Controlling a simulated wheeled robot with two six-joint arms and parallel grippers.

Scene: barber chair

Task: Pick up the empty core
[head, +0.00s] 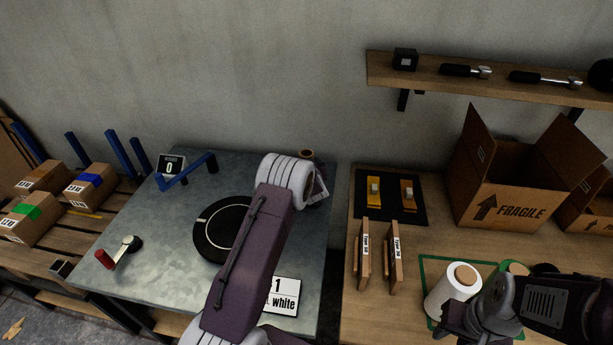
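A small brown tube that looks like the empty core (306,155) is at the back right of the grey metal table (320,250), partly hidden behind my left arm. My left arm reaches up across the table, and its wrist end (318,193) is just in front of the tube. The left fingers are hidden, so I cannot tell whether they touch it. My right gripper (480,322) is at the lower right, beside a white roll (450,292) with a brown core. Its fingers are dark and overlap, so their opening is unclear.
A black turntable disc (215,228), a red-handled crank (118,253) and a blue bracket (190,172) are on the metal table. Type-label boards (364,255), an open FRAGILE box (500,205) and a black switch mat (391,207) occupy the wooden bench. A tool shelf (490,80) overhangs it.

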